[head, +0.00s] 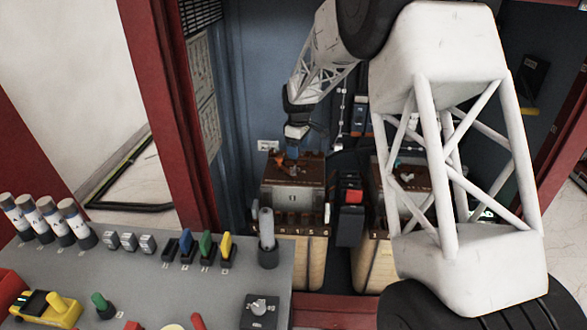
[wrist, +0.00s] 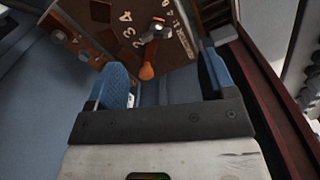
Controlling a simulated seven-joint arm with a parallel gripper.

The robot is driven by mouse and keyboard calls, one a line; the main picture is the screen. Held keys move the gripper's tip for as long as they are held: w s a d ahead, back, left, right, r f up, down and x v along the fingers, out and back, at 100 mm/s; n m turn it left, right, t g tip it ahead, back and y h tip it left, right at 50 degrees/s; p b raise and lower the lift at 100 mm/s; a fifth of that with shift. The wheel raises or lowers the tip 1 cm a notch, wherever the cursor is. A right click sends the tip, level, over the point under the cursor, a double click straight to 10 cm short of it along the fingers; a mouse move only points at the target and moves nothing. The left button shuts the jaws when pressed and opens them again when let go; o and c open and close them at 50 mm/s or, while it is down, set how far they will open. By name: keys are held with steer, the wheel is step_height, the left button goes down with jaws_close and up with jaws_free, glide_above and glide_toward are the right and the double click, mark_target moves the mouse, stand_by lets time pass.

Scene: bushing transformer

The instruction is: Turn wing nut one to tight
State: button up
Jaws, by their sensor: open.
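My gripper (head: 293,151) is above the brown top of the left transformer box (head: 312,168) in the head view, pointing down. In the wrist view my gripper (wrist: 162,70) is open, with its two blue-padded fingers wide apart and nothing held. A grey nut-like part with an orange arm (wrist: 147,72) is on the brown plate (wrist: 180,48). The orange arm's end shows between the fingers, touching neither in the picture. Its gap from the fingers in depth cannot be told. White numbers, including 2, 3 and 4, are on the plate. Which nut is number one cannot be told.
A second box with a brown top (head: 413,172) stands to the right. A dark post with a red part (head: 352,193) is between the boxes. A grey control panel (head: 190,285) with levers and knobs is in front. The red cabinet frame (head: 172,110) is at the left.

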mark_target(293, 171)
steer(key=shift+w+a+f+n, duration=0.15)
steer(key=shift+w+a+f, duration=0.3)
steer(key=shift+f, duration=0.15)
steer(key=shift+w+a+f+n, duration=0.15)
steer(key=shift+w+a+f, duration=0.3)
steer(key=shift+f, duration=0.1)
steer(key=shift+f, duration=0.15)
steer(key=shift+f, duration=3.75)
steer(key=c, duration=0.9)
steer(key=shift+c, duration=0.2)
